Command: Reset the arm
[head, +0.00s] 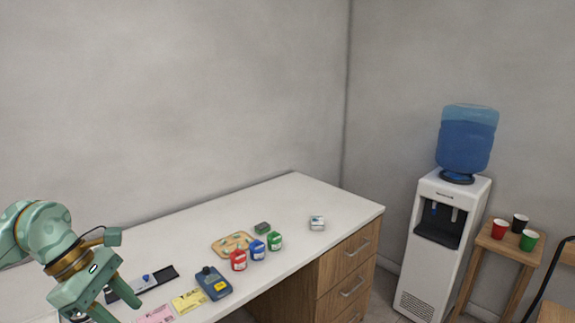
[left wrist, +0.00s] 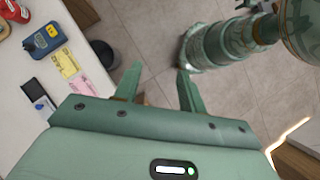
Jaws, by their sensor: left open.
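My left gripper (head: 112,300) is at the lower left of the head view, above the front part of the white counter (head: 310,192). Its two fingers are apart with nothing between them. In the left wrist view the open gripper (left wrist: 158,82) points out over the tiled floor (left wrist: 150,30), just past the counter's edge. My right gripper is not in the head view.
On the counter are a dark tray (head: 143,286), pink (head: 156,314) and yellow (head: 189,300) notes, a blue device (head: 213,283), red (head: 238,260), blue (head: 257,250) and green (head: 274,241) containers, and a wooden board (head: 226,245). A water dispenser (head: 443,240) stands right.

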